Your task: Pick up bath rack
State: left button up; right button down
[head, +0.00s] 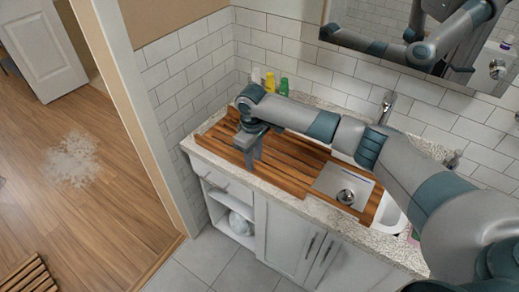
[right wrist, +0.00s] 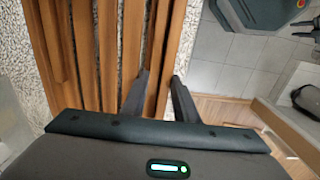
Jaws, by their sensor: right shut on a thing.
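The bath rack (head: 290,172) is a brown wooden slatted board lying along the countertop, with a rectangular opening over the sink. My right gripper (head: 252,160) reaches down to its front edge, left of the opening. In the right wrist view, the rack's slats (right wrist: 108,55) run up the picture, and the fingers of my right gripper (right wrist: 160,80) are closed on the outer slat at its edge. I cannot tell whether the rack is lifted off the counter. My left gripper is not in view.
Bottles (head: 270,82) stand at the counter's back left corner. A faucet (head: 386,107) rises behind the sink (head: 391,214), below a wall mirror (head: 440,55). The cabinet (head: 285,235) has an open shelf at left. The tiled floor in front is clear.

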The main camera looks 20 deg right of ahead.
jog(key=shift+r, duration=0.1)
